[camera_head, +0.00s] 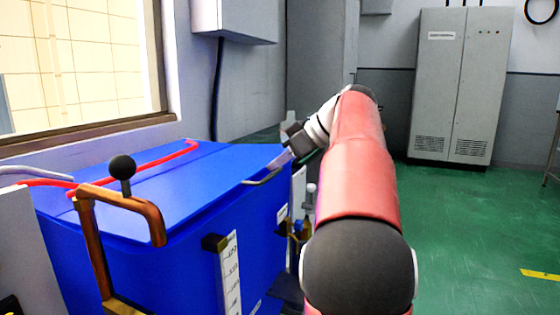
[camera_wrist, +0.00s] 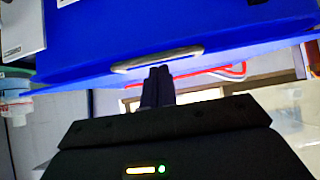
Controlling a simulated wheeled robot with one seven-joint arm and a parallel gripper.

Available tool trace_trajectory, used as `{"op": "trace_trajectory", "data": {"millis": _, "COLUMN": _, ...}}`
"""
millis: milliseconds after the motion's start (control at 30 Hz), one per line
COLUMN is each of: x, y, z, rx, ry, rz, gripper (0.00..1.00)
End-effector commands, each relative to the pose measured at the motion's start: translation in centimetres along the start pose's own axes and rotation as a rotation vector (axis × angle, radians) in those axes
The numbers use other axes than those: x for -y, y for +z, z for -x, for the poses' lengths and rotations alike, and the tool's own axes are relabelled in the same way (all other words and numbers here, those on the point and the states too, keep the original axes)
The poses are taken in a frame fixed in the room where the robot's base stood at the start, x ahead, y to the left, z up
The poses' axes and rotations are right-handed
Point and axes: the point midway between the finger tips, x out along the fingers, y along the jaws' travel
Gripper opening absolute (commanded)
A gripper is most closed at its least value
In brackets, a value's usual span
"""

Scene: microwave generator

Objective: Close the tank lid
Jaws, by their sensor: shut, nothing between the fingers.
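The blue tank (camera_head: 190,262) stands at left centre in the head view. Its blue lid (camera_head: 175,195) looks flat across the top; whether it sits fully flush I cannot tell. A metal handle (camera_head: 262,177) is at the lid's front right edge. It also shows in the wrist view (camera_wrist: 157,60), where the picture looks upside down. My gripper (camera_head: 281,160) is just beyond the handle, at the lid's far right corner. In the wrist view, my gripper's fingers (camera_wrist: 161,70) are together and empty, with tips close to the handle; contact is unclear.
A red pipe (camera_head: 150,164) runs above or along the lid. A copper-coloured bent pipe with a black knob (camera_head: 122,168) stands in front. A level scale (camera_head: 230,275) is on the tank's front. A grey cabinet (camera_head: 460,85) stands far right. Green floor (camera_head: 470,230) is open at right.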

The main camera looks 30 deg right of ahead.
Motion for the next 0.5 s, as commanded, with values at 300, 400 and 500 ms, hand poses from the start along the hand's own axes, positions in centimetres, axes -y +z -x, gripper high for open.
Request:
{"op": "trace_trajectory", "data": {"millis": 300, "x": 0.0, "y": 2.5, "z": -1.6, "rx": -0.062, "ry": -0.001, "rz": -0.003, "gripper": 0.00}}
{"op": "trace_trajectory", "data": {"millis": 400, "x": 0.0, "y": 3.3, "z": -2.1, "rx": -0.096, "ry": 0.000, "rz": -0.001, "gripper": 0.00}}
{"op": "trace_trajectory", "data": {"millis": 500, "x": 0.0, "y": 3.7, "z": -2.4, "rx": -0.119, "ry": 0.000, "rz": -0.001, "gripper": 0.00}}
